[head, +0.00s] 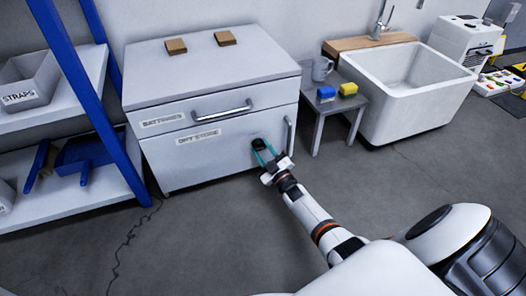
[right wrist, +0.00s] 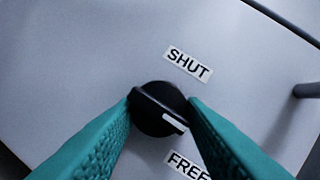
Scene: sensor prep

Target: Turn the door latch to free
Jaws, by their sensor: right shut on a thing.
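The door latch is a round black knob (right wrist: 158,108) on the white front of the DRY STORE door (head: 215,160). In the right wrist view its raised ridge runs from upper left to lower right, and its white mark points to the lower right. The mark lies between the SHUT label (right wrist: 188,62) and the FREE label (right wrist: 187,165), closer to FREE. My right gripper (head: 264,154) has its teal fingers shut on the knob, one on each side. FREE is partly covered by a finger. My left gripper is out of view.
A vertical door handle (head: 289,135) stands right of the knob. Above is the BATTERIES drawer with a bar handle (head: 222,109). A small grey table (head: 340,104) with sponges and a mug stands right, beside a white sink (head: 400,95). Blue-framed shelving (head: 75,65) is left. The floor in front is clear.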

